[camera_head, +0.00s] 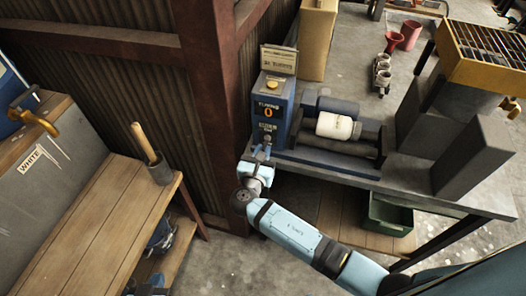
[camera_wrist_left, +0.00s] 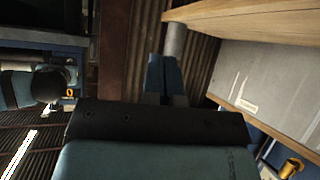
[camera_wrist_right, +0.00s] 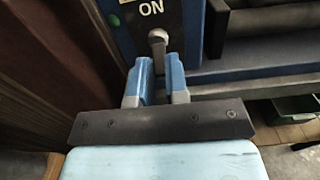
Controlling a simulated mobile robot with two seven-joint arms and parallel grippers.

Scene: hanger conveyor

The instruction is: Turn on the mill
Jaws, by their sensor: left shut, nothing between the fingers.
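The mill has a blue control box (camera_head: 272,108) with an orange "0" on its display and a yellow button on top. Beside it, a white jar (camera_head: 334,126) lies on dark rollers. In the right wrist view, a grey switch lever (camera_wrist_right: 157,38) sits below the "ON" label on the blue panel (camera_wrist_right: 185,22). My left gripper (camera_wrist_left: 163,75) is shut and empty.
A wooden bench (camera_head: 95,215) with a dark cup (camera_head: 160,171) stands at the left. A rusty post (camera_head: 203,90) rises close to the mill. A green bin (camera_head: 391,214) sits under the mill's table. Red funnels (camera_head: 410,34) stand behind.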

